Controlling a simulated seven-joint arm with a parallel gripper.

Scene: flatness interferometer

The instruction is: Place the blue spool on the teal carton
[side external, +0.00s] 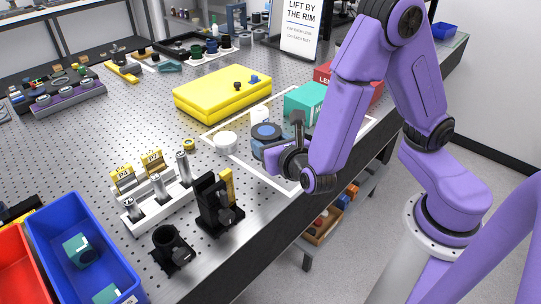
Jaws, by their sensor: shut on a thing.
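The blue spool (265,131) has a dark rim and a blue centre. It is at the end of my gripper (274,152), which is shut on it over the white-outlined area near the table's front edge. The gripper body hides part of the spool, and I cannot tell how far it is above the table. The teal carton (304,102) stands behind and to the right of the spool, apart from it. My arm hides the carton's right part.
A red carton (323,75) stands behind the teal one. A white cylinder (260,114) and a white disc (225,141) are close to the spool. A yellow case (222,93) lies behind. A rack of metal cylinders (158,200) and black holders (213,205) stand front left.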

